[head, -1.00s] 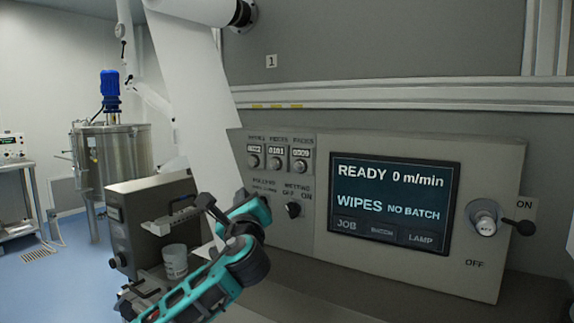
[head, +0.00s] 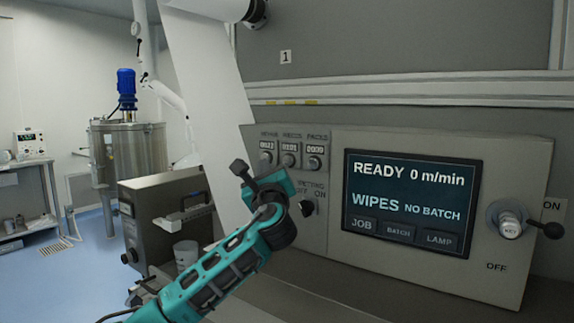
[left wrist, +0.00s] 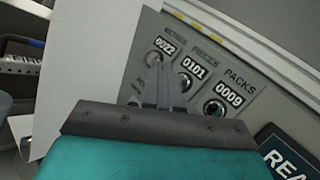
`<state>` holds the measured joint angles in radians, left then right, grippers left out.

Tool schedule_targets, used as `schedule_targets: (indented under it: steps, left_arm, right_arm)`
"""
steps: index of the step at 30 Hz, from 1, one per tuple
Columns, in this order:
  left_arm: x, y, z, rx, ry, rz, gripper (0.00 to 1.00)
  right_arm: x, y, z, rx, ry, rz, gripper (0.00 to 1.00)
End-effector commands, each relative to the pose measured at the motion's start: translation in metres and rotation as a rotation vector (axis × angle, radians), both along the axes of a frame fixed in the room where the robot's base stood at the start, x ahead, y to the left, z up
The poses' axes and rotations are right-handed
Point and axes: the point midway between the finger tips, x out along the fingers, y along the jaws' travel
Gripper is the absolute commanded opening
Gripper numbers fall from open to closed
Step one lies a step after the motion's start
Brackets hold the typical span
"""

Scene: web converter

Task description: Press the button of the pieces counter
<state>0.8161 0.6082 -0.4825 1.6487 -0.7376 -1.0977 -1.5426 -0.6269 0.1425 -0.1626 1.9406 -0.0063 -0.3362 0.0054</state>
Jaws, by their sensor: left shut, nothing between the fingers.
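The pieces counter (head: 289,148) is the middle of three small counters on the grey panel and reads 0101. Its round button (head: 288,160) sits just below the digits. In the left wrist view the pieces counter (left wrist: 194,68) and its button (left wrist: 185,82) show close by, the button partly beside my fingers. My left gripper (head: 274,180) is in front of the panel, just below the counters. In the left wrist view its shut, empty fingers (left wrist: 166,84) overlap the area between the metres and pieces buttons. Contact cannot be told. My right gripper is not in view.
The metres counter (head: 267,145) and packs counter (head: 316,149) flank the pieces counter. Below are a knob (head: 308,207) and a screen (head: 410,204) reading READY.

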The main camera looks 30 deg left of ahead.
Motion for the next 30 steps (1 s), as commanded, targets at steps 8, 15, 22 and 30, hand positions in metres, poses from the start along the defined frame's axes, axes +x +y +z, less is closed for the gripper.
schedule_targets:
  steps: [8,15,22,30]
  left_arm:
    - [0.038,-0.003,0.000,-0.001,0.000,0.001,0.00]
    - [0.054,-0.004,0.000,0.000,0.000,0.000,0.00]
    - [0.055,-0.005,0.000,0.000,0.000,-0.001,0.00]
    - [0.055,-0.005,0.000,0.000,0.000,-0.001,0.00]
  right_arm:
    - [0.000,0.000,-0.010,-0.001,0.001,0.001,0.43]
    - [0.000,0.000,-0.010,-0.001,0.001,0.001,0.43]
    - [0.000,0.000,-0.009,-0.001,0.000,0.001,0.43]
    - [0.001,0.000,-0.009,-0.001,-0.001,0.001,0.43]
